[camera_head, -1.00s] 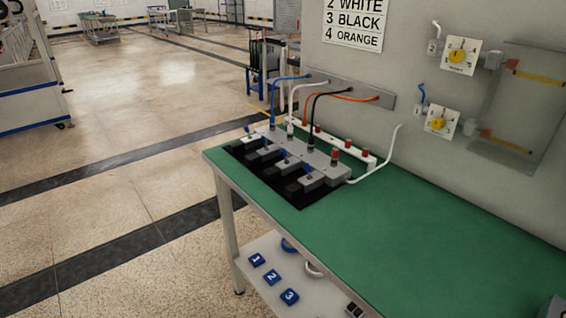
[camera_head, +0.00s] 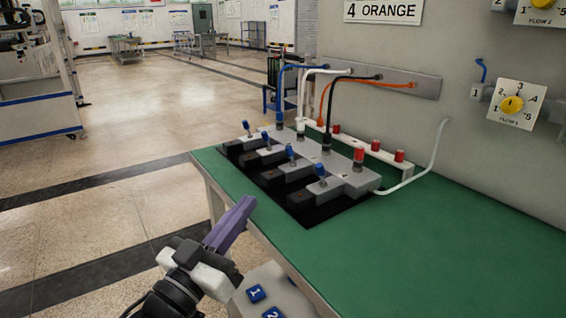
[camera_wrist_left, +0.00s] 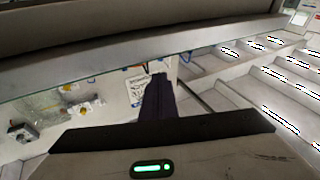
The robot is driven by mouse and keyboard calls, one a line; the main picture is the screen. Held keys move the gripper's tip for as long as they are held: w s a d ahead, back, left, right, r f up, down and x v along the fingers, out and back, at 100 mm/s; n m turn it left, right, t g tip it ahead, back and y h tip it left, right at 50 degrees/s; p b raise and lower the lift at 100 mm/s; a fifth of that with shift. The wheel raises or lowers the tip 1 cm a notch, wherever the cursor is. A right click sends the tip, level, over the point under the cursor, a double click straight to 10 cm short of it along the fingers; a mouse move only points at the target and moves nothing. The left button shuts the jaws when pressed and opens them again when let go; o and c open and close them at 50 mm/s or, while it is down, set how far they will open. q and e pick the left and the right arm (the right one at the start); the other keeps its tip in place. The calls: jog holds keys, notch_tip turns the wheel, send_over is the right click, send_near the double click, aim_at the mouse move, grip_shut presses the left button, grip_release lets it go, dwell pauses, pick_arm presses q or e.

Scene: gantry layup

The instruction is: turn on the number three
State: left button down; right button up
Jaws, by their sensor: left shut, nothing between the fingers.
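A grey switch block (camera_head: 345,180) sits on a black mat at the left end of the green table. It has several dark modules with small blue levers: the nearest lever (camera_head: 320,170), the one behind it (camera_head: 290,152), and others farther back. Blue, white, black and orange cables run from it to the wall; the black cable (camera_head: 330,105) goes in near the middle. I see no numbers on the modules. My left gripper (camera_head: 246,205), with purple fingers, is shut and empty, left of the table's front edge and apart from the levers. Its fingers also show in the wrist view (camera_wrist_left: 158,90). My right gripper is not in view.
The green table top (camera_head: 420,240) is clear to the right. A white strip with red knobs (camera_head: 375,146) stands behind the block, and a white hose curves up the wall. A sign (camera_head: 383,11) reads 4 ORANGE. Yellow dials (camera_head: 512,105) are on the wall.

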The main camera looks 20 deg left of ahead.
aim_at(287, 152)
pick_arm(q)
jog(key=x, duration=1.4)
jog(key=shift+f+b, duration=0.1)
jog(key=shift+b, duration=0.3)
